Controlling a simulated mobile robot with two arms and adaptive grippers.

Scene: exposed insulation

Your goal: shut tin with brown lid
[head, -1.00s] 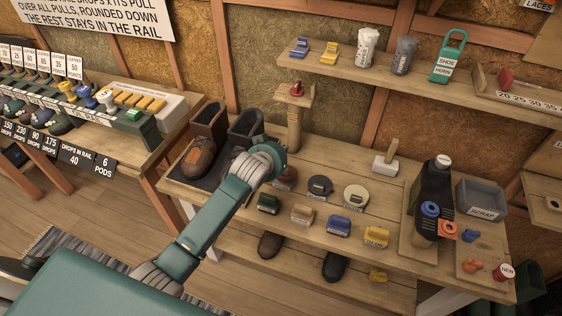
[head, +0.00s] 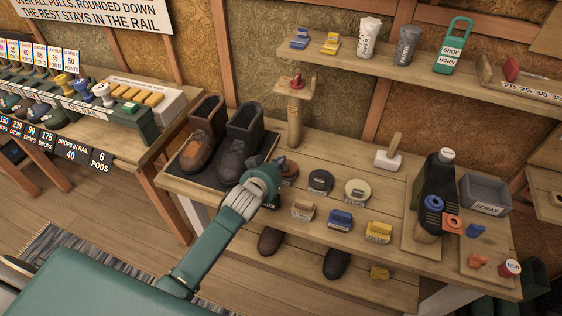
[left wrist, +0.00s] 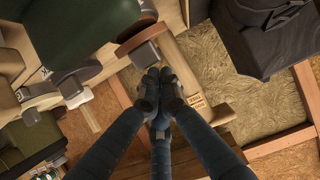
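The tin with the brown lid (head: 289,168) sits on the bench between the dark boots and the black tin, partly hidden by my left gripper (head: 272,188). In the left wrist view a brown round lid (left wrist: 136,38) shows at the top with a grey block at its edge; I cannot tell how far the lid stands open. My left gripper's fingers (left wrist: 159,88) are close together there, with nothing seen between them. They are just below the lid in that picture and look apart from it. My right gripper is in neither view.
A black tin (head: 320,181) and a cream-lidded tin (head: 357,191) stand to the right. Tan (head: 303,210), blue (head: 340,219) and yellow (head: 378,231) brushes line the front. Boots (head: 240,140) stand behind left; a wooden post (head: 295,125) rises behind the tin.

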